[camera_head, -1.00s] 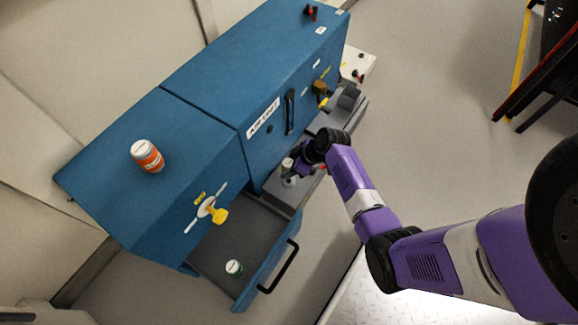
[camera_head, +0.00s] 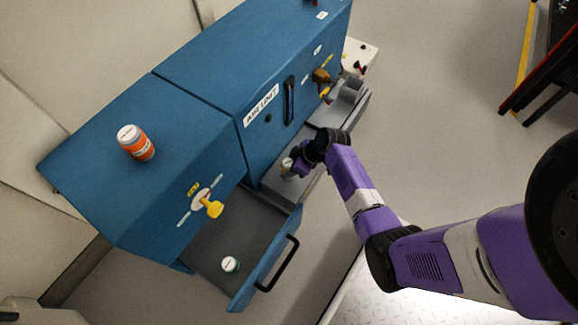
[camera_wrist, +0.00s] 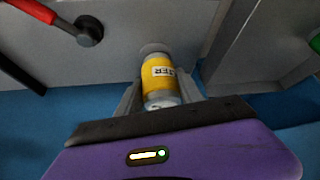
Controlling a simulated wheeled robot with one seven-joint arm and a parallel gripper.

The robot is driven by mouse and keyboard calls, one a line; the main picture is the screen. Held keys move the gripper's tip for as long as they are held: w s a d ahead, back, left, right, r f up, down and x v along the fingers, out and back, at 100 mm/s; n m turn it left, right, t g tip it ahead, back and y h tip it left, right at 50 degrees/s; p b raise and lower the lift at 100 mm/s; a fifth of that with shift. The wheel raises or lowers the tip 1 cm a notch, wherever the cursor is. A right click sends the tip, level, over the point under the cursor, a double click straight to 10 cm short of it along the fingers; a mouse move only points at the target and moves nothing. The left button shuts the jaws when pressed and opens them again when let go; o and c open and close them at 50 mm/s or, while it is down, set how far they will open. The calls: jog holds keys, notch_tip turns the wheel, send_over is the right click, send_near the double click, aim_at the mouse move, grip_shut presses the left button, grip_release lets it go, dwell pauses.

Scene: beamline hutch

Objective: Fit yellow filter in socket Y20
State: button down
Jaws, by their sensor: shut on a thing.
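The yellow filter (camera_wrist: 158,76) is a small canister with a yellow body, a pale end and a printed label. In the wrist view it stands between the two fingers of my gripper (camera_wrist: 160,98), which is shut on it. Its far end meets or overlaps a round grey shape; I cannot tell whether that is its cap or a socket. In the head view my gripper (camera_head: 290,166) is over the grey ledge at the front of the blue air unit (camera_head: 225,75), with the filter partly hidden. No Y20 marking is readable.
An orange canister (camera_head: 136,142) stands on the blue cabinet. The wrist view shows a red-handled lever (camera_wrist: 42,14) at left and a green part (camera_wrist: 316,42) at right.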

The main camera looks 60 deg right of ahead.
jog(key=shift+f+b, duration=0.45)
jog(key=shift+f, duration=0.15)
dwell(0.5)
jog(key=c, duration=0.7)
grip_release()
jog(key=shift+p+v, duration=2.3)
jog(key=shift+v, duration=1.7)
jog(key=shift+w, duration=0.1)
